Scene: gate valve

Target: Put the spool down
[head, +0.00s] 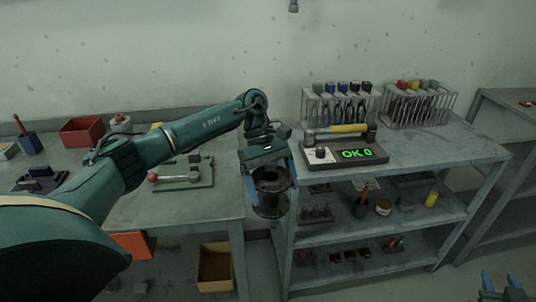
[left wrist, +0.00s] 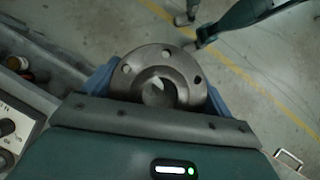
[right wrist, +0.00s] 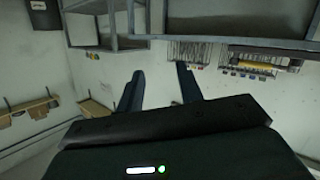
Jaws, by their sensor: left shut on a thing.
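The spool (head: 271,205) is a dark metal piece with a round flange at each end. My left gripper (head: 270,184) is shut on it, with one blue finger on each side, and holds it upright in the air in front of the gap between the two benches. In the left wrist view the spool's flange (left wrist: 148,62) shows from its end, with bolt holes and a round bore, between the fingers. My right gripper (head: 502,290) is at the lower right corner of the head view. In the right wrist view its two fingers (right wrist: 158,88) stand apart with nothing between them.
The left bench (head: 195,212) carries a green plate with a red-knobbed part, and a red bin (head: 82,131). A cardboard box (head: 215,267) sits low on the left.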

